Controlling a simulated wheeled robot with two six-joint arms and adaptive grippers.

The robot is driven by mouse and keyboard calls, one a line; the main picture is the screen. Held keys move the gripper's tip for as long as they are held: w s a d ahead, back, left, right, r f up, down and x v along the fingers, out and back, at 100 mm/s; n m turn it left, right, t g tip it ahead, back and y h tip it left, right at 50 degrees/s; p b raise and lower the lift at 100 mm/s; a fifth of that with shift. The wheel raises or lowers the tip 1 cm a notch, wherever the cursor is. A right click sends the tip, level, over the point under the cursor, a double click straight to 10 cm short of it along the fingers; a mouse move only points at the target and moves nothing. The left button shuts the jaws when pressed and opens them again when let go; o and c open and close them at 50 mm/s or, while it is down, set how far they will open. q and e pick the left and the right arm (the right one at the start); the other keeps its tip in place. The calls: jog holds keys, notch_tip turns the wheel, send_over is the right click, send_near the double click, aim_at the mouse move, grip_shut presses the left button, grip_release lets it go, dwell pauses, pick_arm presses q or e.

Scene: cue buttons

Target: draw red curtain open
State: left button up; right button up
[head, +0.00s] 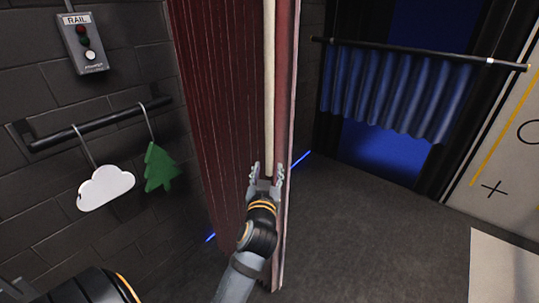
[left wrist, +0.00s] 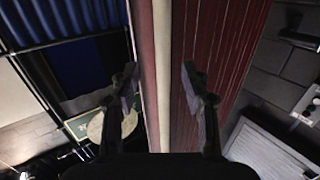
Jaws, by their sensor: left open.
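The red curtain (head: 215,110) hangs from the top of the head view down towards the floor. A cream vertical bar (head: 269,80) runs along its right edge on a reddish strip. My left gripper (head: 267,175) is open at this edge, with a finger on each side of the bar's line. In the left wrist view, the open fingers (left wrist: 164,88) stand either side of the cream bar (left wrist: 162,55), with the curtain (left wrist: 225,45) to the right. I cannot tell whether the fingers touch it.
A RAIL box (head: 83,42) with lights is on the brick wall. Below it, a rail (head: 90,125) carries a white cloud (head: 105,188) and a green tree (head: 160,168). A short blue curtain (head: 395,92) hangs at right. The grey floor (head: 360,240) right of the red curtain is clear.

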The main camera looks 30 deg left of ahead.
aim_at(269, 150)
pick_arm(q)
jog(key=p+x, duration=0.1)
jog(key=x, duration=0.2)
jog(key=p+x, duration=0.1)
jog(key=x, duration=0.2)
jog(key=r+p+x, duration=0.1)
jog(key=x, duration=0.2)
jog(key=shift+w+a+r+p, duration=0.1)
jog(key=shift+w+a+p, duration=0.05)
jog(key=shift+a+p, duration=0.25)
jog(key=shift+w+a, duration=0.1)
jog(key=shift+w, duration=0.25)
jog(key=shift+c, duration=0.2)
grip_shut()
